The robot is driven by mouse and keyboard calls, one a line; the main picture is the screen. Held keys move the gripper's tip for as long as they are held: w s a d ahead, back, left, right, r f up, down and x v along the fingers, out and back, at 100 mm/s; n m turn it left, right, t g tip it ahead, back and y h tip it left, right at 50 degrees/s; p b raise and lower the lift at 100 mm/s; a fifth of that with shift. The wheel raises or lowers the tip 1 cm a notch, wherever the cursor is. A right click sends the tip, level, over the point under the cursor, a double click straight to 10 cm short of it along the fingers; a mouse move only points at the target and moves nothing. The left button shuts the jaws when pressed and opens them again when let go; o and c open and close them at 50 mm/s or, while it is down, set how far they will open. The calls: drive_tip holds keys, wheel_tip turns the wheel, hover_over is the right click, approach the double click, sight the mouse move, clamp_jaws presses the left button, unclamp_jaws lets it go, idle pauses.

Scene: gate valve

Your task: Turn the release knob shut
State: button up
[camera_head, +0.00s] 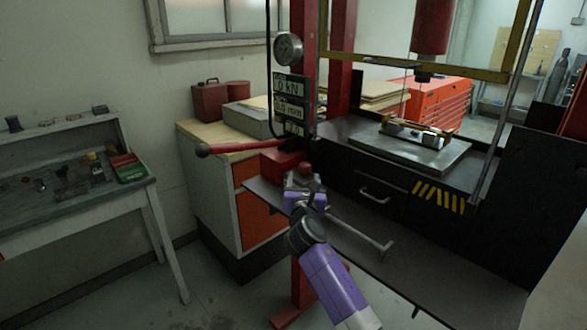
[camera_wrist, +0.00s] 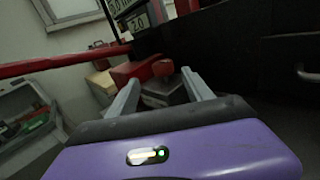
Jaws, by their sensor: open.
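The release knob, a small red knob (camera_wrist: 163,69), shows in the wrist view at the front of a red pump block (camera_wrist: 134,71). The block (camera_head: 279,162) is also in the head view, beside the press's red post. My gripper (camera_head: 303,178) is in front of the block in the head view and covers part of it. In the wrist view my gripper (camera_wrist: 161,80) is open, with its two grey fingers apart and the knob seen between and just beyond their tips. Nothing is held. I cannot tell whether a finger touches the knob.
Gauge and displays (camera_head: 293,100) hang above the block. A dark shelf (camera_head: 440,275) and drawer handle (camera_head: 378,195) lie to the right. A workbench (camera_head: 75,205) stands left, with free floor between.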

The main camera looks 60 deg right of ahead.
sight(305, 169)
drive_tip(key=shift+w+d+r+n+g, duration=0.15)
drive_tip(key=shift+d+n+g, duration=0.15)
drive_tip(key=shift+d, duration=0.3)
drive_tip(key=shift+x, duration=3.6)
drive_tip(key=shift+r, duration=0.15)
drive_tip(key=shift+c, duration=0.2)
clamp_jaws()
